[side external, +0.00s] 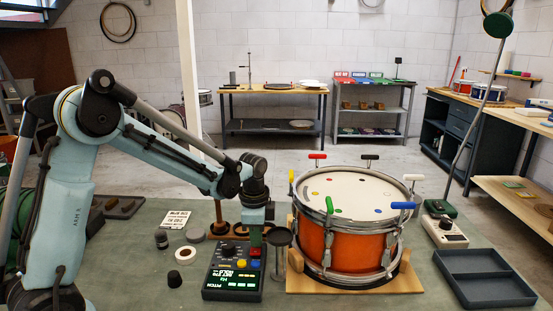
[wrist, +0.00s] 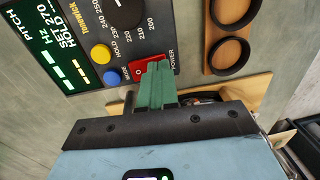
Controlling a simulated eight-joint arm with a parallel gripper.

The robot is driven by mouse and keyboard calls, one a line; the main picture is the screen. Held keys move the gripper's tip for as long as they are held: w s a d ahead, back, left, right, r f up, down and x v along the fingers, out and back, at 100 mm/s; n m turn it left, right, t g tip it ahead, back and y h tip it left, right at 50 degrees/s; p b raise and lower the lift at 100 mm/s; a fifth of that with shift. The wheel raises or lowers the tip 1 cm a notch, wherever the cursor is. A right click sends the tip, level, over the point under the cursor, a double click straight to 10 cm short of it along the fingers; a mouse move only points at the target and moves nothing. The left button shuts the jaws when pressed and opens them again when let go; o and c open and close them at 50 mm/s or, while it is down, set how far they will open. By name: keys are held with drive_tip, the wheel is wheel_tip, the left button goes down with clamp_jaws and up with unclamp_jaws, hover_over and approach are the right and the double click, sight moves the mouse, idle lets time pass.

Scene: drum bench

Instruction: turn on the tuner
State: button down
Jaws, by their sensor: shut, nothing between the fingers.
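The tuner (side external: 232,278) is a dark box lying on the bench left of the drum, with a black knob, a yellow and a blue button and a lit green display. In the wrist view its display (wrist: 52,42) shows lit text including "PITCH", "Hz", "SET 270" and "HOLD". The red power switch (wrist: 142,72) sits at the corner of its panel by the word "POWER". My gripper (wrist: 160,66) is shut and empty, its green fingertips at the red switch and partly covering it. I cannot tell whether they touch. The side view shows my gripper (side external: 255,244) over the tuner's far right corner.
The orange drum (side external: 345,245) with coloured keys stands on a wooden base close right of the tuner. A dark round stand (side external: 281,238) is between them. Small dark and grey pieces and a label card (side external: 176,220) lie left. A grey tray (side external: 484,278) is far right.

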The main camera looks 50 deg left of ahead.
drive_tip(key=shift+s+d+r, duration=0.2)
drive_tip(key=shift+s+d, duration=0.2)
drive_tip(key=shift+r, duration=0.1)
wheel_tip(320, 180, up, 14)
drive_tip(key=w+a, duration=0.1)
idle(0.7)
drive_tip(key=shift+w+a, duration=0.1)
drive_tip(key=s+d+f+n+t, duration=0.2)
drive_tip(key=s+d+n+t, duration=0.1)
drive_tip(key=s, duration=0.3)
drive_tip(key=s+d+f+n+t, duration=0.2)
drive_tip(key=s+d+n+t, duration=0.1)
drive_tip(key=s+d+n, duration=0.2)
drive_tip(key=shift+s+f+n+t+h, duration=0.3)
drive_tip(key=shift+s+f+n+h, duration=0.15)
drive_tip(key=shift+s, duration=0.2)
idle(0.4)
